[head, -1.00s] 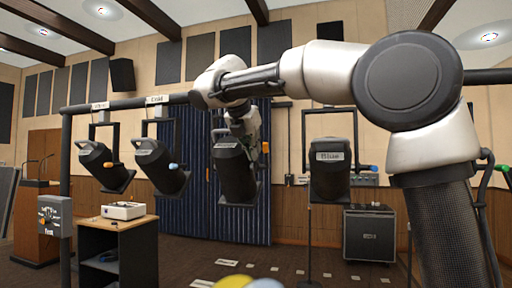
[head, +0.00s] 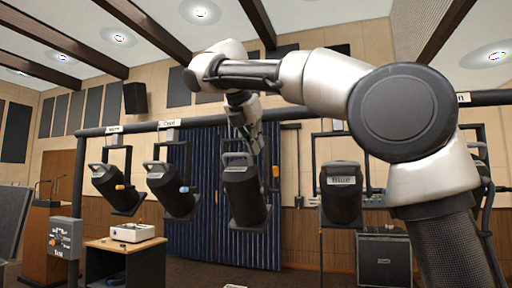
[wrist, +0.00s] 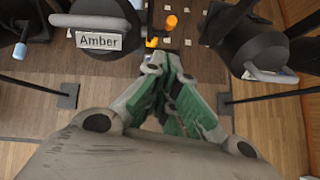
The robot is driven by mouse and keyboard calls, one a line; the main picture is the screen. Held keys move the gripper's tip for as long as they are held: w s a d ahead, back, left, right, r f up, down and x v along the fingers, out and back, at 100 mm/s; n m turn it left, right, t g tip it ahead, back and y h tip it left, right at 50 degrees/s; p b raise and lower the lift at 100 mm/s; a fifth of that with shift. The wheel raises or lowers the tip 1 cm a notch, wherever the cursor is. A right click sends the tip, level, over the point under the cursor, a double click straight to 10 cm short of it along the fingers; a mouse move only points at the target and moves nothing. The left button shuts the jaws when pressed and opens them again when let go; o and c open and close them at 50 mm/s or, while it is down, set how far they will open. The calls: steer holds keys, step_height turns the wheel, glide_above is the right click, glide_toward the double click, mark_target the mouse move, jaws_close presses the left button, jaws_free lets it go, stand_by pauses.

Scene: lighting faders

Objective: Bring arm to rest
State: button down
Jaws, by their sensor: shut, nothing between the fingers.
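My gripper (head: 250,138) hangs from my raised arm in the head view, pointing down, just above a black stage lamp (head: 245,195) in the picture. I cannot tell the depth gap between them. In the wrist view the green-padded fingers of my gripper (wrist: 166,62) come together, shut and empty. A black lamp labelled "Amber" (wrist: 88,24) is at the upper left of the wrist view, and another lamp (wrist: 275,45) is at the upper right. My gripper is between them in that picture, apart from both.
More lamps hang from the dark overhead bar (head: 140,127), at left (head: 117,188) and right (head: 341,195). A control box (head: 65,238) is on the left post. A low table (head: 125,243) carries a white device (head: 132,232). A dark cabinet (head: 384,262) stands at right.

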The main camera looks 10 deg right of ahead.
stand_by(0.3)
step_height(320, 180, down, 16)
steer(key=s+a+m+g+y, duration=0.1)
steer(key=a+m+g+y, duration=0.15)
steer(key=m, duration=0.85)
steer(key=s+d+f+m+y, duration=0.1)
steer(key=s+d+f+m, duration=0.7)
steer(key=s+d+f, duration=0.3)
steer(key=s+d+f+m+y, duration=0.1)
steer(key=s+d+f+m, duration=0.7)
steer(key=s+d, duration=0.5)
steer(key=s+f, duration=0.2)
steer(key=s, duration=0.1)
steer(key=shift+d+f+m, duration=0.3)
steer(key=shift+d+f, duration=0.1)
